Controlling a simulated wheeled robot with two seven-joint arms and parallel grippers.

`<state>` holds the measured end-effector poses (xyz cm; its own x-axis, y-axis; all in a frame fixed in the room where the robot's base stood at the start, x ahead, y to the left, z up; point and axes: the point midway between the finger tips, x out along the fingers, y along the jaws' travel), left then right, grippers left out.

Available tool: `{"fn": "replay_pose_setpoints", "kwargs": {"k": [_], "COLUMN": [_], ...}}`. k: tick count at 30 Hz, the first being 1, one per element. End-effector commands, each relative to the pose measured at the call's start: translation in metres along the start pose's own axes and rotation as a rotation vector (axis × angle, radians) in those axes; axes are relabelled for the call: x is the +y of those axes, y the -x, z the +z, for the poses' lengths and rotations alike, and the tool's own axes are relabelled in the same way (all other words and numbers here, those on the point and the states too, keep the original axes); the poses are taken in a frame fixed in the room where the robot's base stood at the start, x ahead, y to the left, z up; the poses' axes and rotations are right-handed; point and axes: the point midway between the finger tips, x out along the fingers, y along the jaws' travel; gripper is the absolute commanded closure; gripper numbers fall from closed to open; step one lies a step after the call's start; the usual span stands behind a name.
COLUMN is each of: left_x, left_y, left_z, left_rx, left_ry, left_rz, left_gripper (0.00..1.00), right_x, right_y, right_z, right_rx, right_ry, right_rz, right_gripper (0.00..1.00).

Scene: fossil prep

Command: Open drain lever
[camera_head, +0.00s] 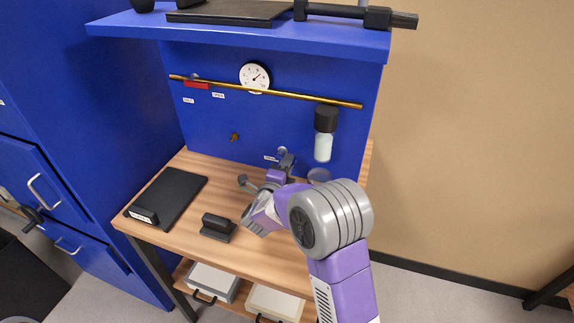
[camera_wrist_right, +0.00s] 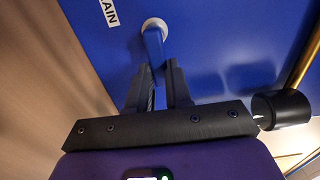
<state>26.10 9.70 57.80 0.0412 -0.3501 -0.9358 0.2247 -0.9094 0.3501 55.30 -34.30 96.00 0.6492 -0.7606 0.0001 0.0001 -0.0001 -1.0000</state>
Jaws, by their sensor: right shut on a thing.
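The drain lever (camera_wrist_right: 153,42) is a short blue bar on a round pale base, fixed to the blue panel beside a label ending in "AIN". My right gripper (camera_wrist_right: 159,68) is shut on the outer end of the lever, with one dark finger on each side. In the head view, my right gripper (camera_head: 287,163) reaches the lower part of the panel beside a small white label (camera_head: 271,158). The lever is mostly hidden there by the fingers.
A clear bottle with a black cap (camera_head: 324,145) hangs on the panel right of the gripper. A brass rod (camera_head: 290,96) and a gauge (camera_head: 255,76) are above. A black tray (camera_head: 168,198) and a dark block (camera_head: 217,227) sit on the wooden table (camera_head: 180,238).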

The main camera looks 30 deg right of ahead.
Motion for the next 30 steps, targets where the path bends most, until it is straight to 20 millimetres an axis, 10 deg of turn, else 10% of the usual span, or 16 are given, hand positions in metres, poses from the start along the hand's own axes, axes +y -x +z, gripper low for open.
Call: {"fn": "replay_pose_setpoints", "kwargs": {"k": [30], "left_x": [0.017], "left_y": [0.045], "left_z": [0.002], "left_rx": [0.000], "left_ry": [0.000], "left_rz": [0.000], "left_gripper": [0.57], "right_x": [-0.022], "right_y": [0.000], "right_z": [0.006], "right_rx": [-0.002], "right_ry": [0.597], "right_rz": [0.002], "right_gripper": [1.00]}}
